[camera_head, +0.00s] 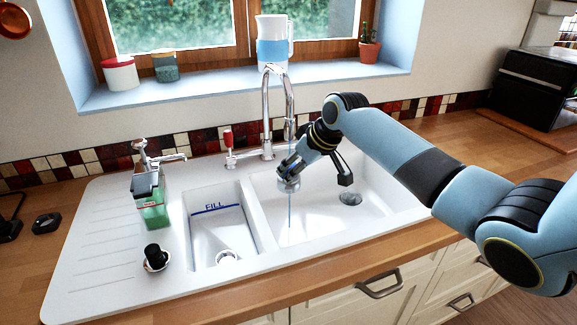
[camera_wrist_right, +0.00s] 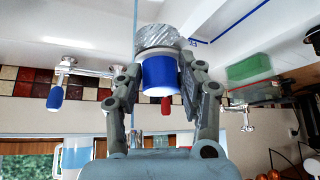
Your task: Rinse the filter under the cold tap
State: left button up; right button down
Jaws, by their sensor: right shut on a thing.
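The filter shows in the wrist view as a blue cylinder (camera_wrist_right: 160,78) with a grey mesh end (camera_wrist_right: 157,36). My right gripper (camera_wrist_right: 160,88) is shut around its blue part. In the head view, my right gripper (camera_head: 294,166) holds the filter (camera_head: 289,185) over the sink, below the tap (camera_head: 267,105). A thin stream of water (camera_head: 290,220) runs down at the filter into the basin. The tap has a red handle (camera_head: 228,140) at its left; a blue handle (camera_wrist_right: 56,96) shows in the wrist view. My left gripper is out of view.
The white sink has a large right basin (camera_head: 330,215) with a drain and a smaller basin (camera_head: 205,225) marked FILL. A green soap bottle (camera_head: 153,213) and a small black-topped item (camera_head: 155,256) stand on the left. A white-and-blue jug (camera_head: 272,45) stands on the sill.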

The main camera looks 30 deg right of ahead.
aim_at(296, 183)
jog(key=s+a, duration=0.2)
jog(key=s, duration=0.1)
jog(key=s+a+p, duration=0.1)
jog(key=s, duration=0.1)
dwell(0.3)
dwell(1.2)
jog(key=s+a+r, duration=0.2)
jog(key=s+r, duration=0.2)
jog(key=shift+a, duration=0.3)
dwell(0.4)
